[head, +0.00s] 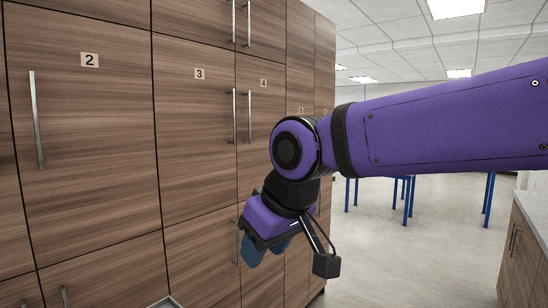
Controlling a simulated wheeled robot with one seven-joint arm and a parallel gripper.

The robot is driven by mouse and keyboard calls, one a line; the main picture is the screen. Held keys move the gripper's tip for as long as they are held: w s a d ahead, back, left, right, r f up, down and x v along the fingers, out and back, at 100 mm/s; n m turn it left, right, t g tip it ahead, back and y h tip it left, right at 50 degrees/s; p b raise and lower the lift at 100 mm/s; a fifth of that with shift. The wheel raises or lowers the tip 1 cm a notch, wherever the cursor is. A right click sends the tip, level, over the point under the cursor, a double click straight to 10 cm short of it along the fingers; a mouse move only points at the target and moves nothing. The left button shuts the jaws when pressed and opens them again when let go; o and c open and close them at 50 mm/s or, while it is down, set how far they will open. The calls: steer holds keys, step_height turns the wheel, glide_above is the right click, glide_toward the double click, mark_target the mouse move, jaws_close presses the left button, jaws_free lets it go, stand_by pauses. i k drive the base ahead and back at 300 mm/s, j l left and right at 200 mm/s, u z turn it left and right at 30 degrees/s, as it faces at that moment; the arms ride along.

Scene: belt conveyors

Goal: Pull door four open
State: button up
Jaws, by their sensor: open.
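Door four (262,135) is a brown wood-grain cabinet door with a small "4" label, in the middle of the head view. It looks shut, flush with door three beside it. Its upright metal bar handle (249,115) is on its left edge, close to the handle of door three. My gripper (265,250) is open, with blue fingers pointing downward, in front of the cabinet and below door four's handle, apart from it. My arm and gripper hide the lower right part of door four.
Door three (195,140) and door two (85,150), with its own bar handle (37,120), are to the left. More cabinet doors are above and below. A counter with drawers (528,250) stands at the right. Blue-legged tables (409,195) stand behind, with open floor before them.

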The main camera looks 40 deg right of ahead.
mark_target(260, 83)
steer(key=z, duration=1.1)
steer(key=i+l+z, duration=0.1)
steer(key=z, duration=0.3)
steer(key=i+z, duration=0.35)
steer(key=i, duration=0.9)
steer(key=i+l+u, duration=0.1)
steer(key=i, duration=0.8)
